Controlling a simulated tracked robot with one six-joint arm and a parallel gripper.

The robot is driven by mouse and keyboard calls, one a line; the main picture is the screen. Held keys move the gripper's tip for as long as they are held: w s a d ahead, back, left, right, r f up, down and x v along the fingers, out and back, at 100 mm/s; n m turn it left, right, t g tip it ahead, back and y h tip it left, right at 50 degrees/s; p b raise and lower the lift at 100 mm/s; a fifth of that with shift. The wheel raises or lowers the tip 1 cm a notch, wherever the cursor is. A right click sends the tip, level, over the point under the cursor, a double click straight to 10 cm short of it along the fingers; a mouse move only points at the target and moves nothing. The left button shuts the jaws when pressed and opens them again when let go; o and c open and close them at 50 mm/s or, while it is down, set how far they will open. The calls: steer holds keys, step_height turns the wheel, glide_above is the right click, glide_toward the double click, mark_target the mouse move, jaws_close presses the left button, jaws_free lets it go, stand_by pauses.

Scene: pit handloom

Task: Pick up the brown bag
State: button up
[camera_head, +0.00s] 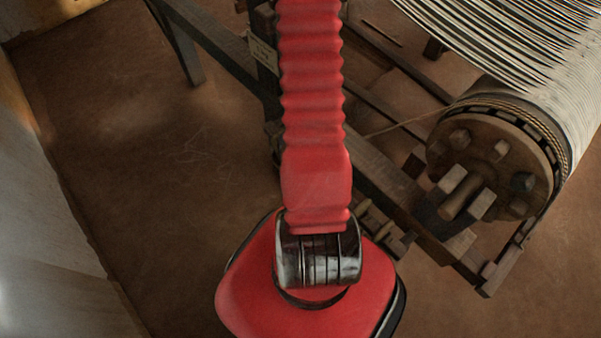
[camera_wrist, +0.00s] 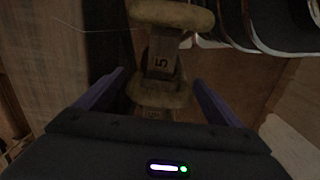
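My gripper (camera_wrist: 159,78) shows in the wrist view with its two dark purple fingers spread apart. A tan-brown, rounded object (camera_wrist: 160,93) with a pale tag marked with a 5 appears between and beyond the fingers. It may be the brown bag, but the dim picture does not settle this. I see no clear contact between the fingers and it. Its lower part is hidden by the gripper body. In the head view my red arm covers the gripper, and no bag can be made out there.
A wooden loom beam with a round end (camera_head: 490,165) and pale warp threads (camera_head: 520,40) stands at the right. Dark frame timbers (camera_head: 375,165) run beside my arm. Brown floor (camera_head: 150,150) is open at the left, before a pale wall (camera_head: 40,200).

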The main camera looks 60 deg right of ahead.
steer(key=c, duration=1.8)
